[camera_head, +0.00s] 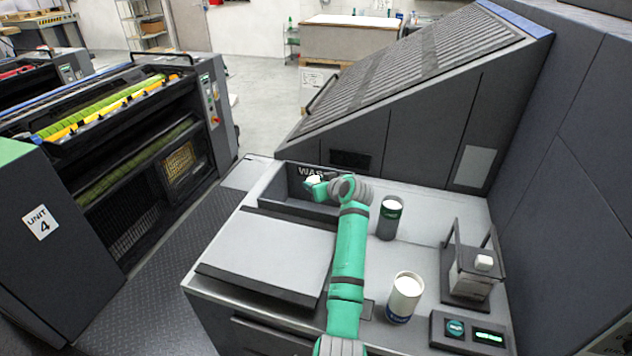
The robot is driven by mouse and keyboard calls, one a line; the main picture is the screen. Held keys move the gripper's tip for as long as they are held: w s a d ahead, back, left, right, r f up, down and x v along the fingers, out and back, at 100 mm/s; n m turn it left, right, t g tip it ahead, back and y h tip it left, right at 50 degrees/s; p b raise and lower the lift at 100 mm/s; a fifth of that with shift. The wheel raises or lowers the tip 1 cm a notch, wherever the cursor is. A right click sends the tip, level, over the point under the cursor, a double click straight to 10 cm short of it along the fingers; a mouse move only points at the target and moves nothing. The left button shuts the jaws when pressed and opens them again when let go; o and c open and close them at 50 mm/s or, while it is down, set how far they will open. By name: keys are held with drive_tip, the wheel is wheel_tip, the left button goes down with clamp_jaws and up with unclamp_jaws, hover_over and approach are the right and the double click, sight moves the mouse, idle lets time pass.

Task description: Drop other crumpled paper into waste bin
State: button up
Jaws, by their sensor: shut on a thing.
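My gripper (319,187) is at the far end of my green arm, above the open waste bin (275,207). It is shut on a small white crumpled paper (313,180), which shows at its tip. The bin is a dark, shallow rectangular box set at the back of the grey counter, with white letters "WAS" showing on its back wall. My gripper and arm hide the rest of the lettering and the bin's right part. The fingers are small and partly hidden.
A dark canister (389,217) stands right of my arm, and a white canister with a blue label (404,297) stands nearer. A dark stand (468,284) with a small white lump (483,262) is at the right. A control box (470,332) sits in front. A flat grey lid (270,257) lies left of my arm.

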drive_tip(key=o, duration=1.1)
drive_tip(key=v, duration=1)
drive_tip(key=shift+s+d+r, duration=0.15)
drive_tip(key=shift+s, duration=0.15)
drive_tip(key=shift+w, duration=0.1)
